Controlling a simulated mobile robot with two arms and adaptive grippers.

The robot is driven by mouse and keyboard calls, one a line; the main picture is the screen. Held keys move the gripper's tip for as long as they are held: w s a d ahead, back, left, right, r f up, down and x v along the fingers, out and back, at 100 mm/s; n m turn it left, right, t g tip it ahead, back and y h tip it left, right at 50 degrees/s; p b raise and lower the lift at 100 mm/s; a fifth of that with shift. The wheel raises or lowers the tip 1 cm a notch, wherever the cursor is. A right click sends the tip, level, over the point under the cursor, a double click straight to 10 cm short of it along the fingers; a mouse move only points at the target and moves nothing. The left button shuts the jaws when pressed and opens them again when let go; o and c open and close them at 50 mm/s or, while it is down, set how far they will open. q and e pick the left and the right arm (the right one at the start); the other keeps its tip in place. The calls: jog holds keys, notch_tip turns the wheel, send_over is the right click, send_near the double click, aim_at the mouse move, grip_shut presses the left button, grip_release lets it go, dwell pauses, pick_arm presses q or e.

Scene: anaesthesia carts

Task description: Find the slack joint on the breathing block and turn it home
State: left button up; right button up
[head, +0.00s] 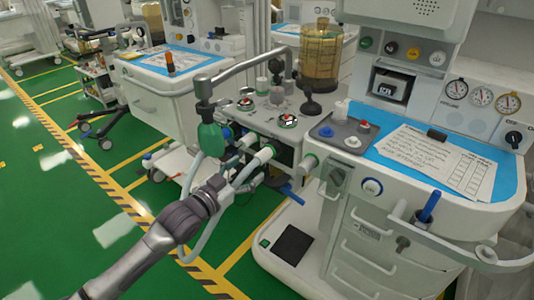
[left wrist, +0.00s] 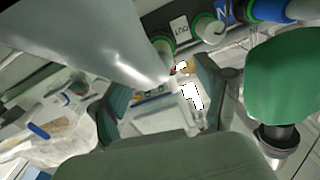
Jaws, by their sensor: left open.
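The breathing block (head: 279,120) sits at the left side of the near cart, with ports on its front. A port with a green ring (head: 265,152) has a pale hose on it. The wrist view shows green-ringed ports (left wrist: 205,27) and a blue connector (left wrist: 270,10) along the top. The green breathing bag (head: 211,138) hangs from the bent arm; it also shows in the wrist view (left wrist: 285,78). My left gripper (head: 228,188) is below and left of the ports. Its fingers (left wrist: 163,82) are apart. A grey hose (left wrist: 95,38) crosses near the left finger. I cannot tell which joint is slack.
The cart top (head: 440,163) holds a paper sheet and a small tray (head: 340,132). A brown canister (head: 320,52) stands behind the block. A second cart (head: 165,85) is at the back left. Green floor at the left is mostly clear.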

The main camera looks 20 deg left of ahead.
aim_at(269, 152)
pick_arm(q)
jog(key=b+x, duration=0.1)
jog(key=x, duration=0.9)
jog(key=shift+w+f, duration=0.15)
pick_arm(e)
jog(key=r, duration=0.2)
jog(key=w+r, duration=0.1)
jog(key=r, duration=0.1)
jog(key=shift+w+a+r, duration=0.1)
jog(key=shift+w+r, duration=0.05)
jog(key=shift+r, duration=0.05)
pick_arm(q)
jog(key=c, duration=1.2)
jog(key=shift+o, duration=0.2)
jog(key=m+p, duration=0.3)
jog(key=m, duration=0.3)
jog(key=shift+m+p, duration=0.3)
jog(key=shift+m, duration=0.1)
jog(key=shift+m+p, duration=0.35)
jog(key=shift+m, duration=0.85)
pick_arm(e)
jog(key=s+d+f, duration=0.1)
jog(key=s+f, duration=0.6)
jog(key=f, duration=0.5)
jog(key=shift+s+f+g, duration=0.2)
jog(key=shift+f+g, duration=0.2)
